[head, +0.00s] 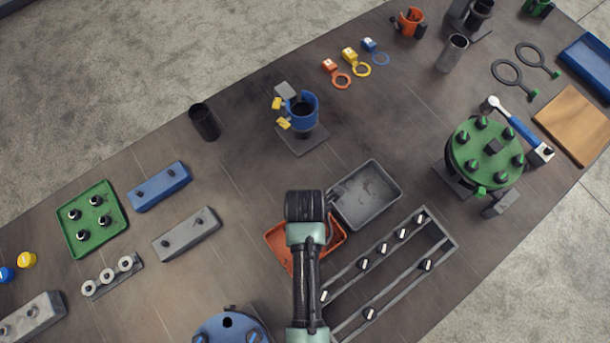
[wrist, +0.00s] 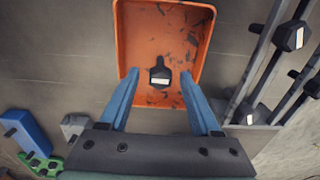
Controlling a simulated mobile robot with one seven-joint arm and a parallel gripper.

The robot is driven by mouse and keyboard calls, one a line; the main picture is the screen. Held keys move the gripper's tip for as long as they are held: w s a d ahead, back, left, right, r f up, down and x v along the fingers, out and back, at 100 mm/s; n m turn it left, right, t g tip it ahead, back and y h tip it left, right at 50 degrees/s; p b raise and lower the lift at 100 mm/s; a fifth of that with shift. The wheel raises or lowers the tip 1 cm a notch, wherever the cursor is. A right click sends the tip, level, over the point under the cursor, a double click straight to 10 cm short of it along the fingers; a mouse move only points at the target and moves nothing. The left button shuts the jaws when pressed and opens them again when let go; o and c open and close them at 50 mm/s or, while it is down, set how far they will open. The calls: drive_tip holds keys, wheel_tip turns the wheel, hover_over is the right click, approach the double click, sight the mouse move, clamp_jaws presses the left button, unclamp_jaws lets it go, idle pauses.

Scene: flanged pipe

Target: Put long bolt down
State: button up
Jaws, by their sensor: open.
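The long bolt (wrist: 160,75), dark with a white mark on its head, is at the orange tray (wrist: 135,20) in the wrist view. It shows between my fingertips, with a visible gap on both sides. My gripper (wrist: 159,76) is open, its two blue fingers spread and pointing at the tray. I cannot tell how far the fingertips are above the tray floor. In the head view my arm covers part of the orange tray (head: 278,240) and hides the bolt and fingers.
A grey rail rack (head: 448,236) holding several bolts stands right of the orange tray. A grey tray (head: 368,190) is just behind it. A grey block (head: 187,234) and blue block (head: 160,186) lie to the left. A blue round flange (head: 230,330) is at the front.

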wheel_tip(320, 180, up, 10)
drive_tip(key=w+r+m+t, duration=0.8)
drive_tip(key=w+r+t, duration=0.1)
drive_tip(key=w+r, duration=0.85)
drive_tip(key=w+r+m+t, duration=0.2)
drive_tip(key=r+t, duration=0.1)
drive_tip(key=r, duration=0.5)
drive_tip(key=w+r+m+t, duration=0.2)
drive_tip(key=w+r+m, duration=0.1)
drive_tip(key=r, duration=0.4)
wheel_tip(320, 180, up, 17)
drive_tip(key=s+m+t, duration=0.2)
drive_tip(key=m+t, duration=0.3)
drive_tip(key=t, duration=0.1)
drive_tip(key=s+r+m+t, duration=0.3)
drive_tip(key=s+r, duration=0.2)
drive_tip(key=r, duration=0.4)
drive_tip(key=s+r+m+t, duration=0.4)
drive_tip(key=s+r, duration=0.2)
drive_tip(key=r, duration=0.3)
drive_tip(key=shift+r, duration=0.25)
drive_tip(key=shift+d, duration=0.1)
